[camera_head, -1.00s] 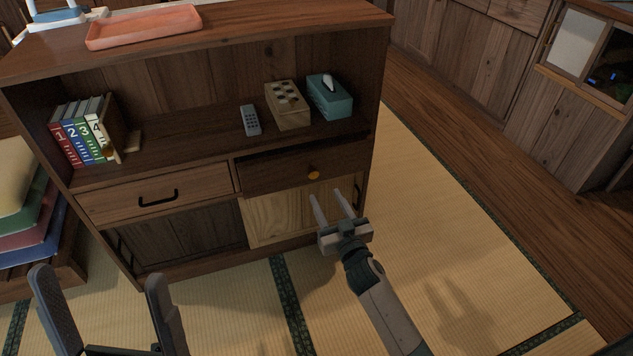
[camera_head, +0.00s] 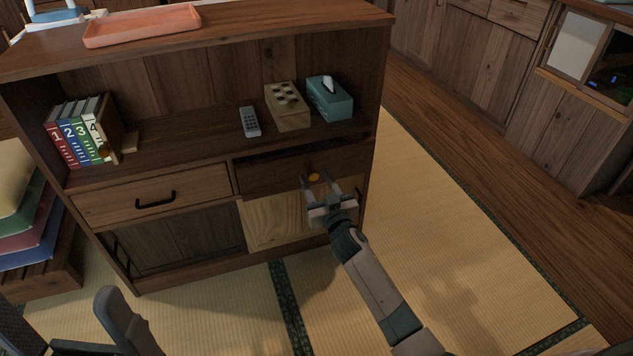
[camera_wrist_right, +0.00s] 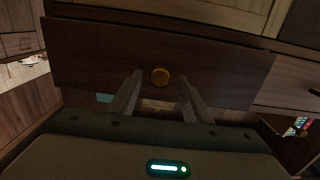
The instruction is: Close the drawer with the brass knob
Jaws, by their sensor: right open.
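The drawer with the brass knob has a dark wooden front (camera_head: 268,176) on the right of the low cabinet. A dark gap shows above it and its front stands out a little from the cabinet. The round brass knob (camera_head: 314,177) also shows in the right wrist view (camera_wrist_right: 160,77), on the dark drawer front (camera_wrist_right: 95,62). My right gripper (camera_head: 319,180) is open, with one fingertip on each side of the knob; contact cannot be told. My left gripper (camera_head: 55,303) is open and empty at the lower left, partly cut off, away from the cabinet.
A lighter drawer with a black handle (camera_head: 155,199) sits to the left, flush. Sliding doors (camera_head: 180,240) are below. The shelf above holds books (camera_head: 80,135), a remote (camera_head: 250,121), a wooden box (camera_head: 287,107) and a tissue box (camera_head: 330,97). Tatami floor (camera_head: 450,230) is clear at right.

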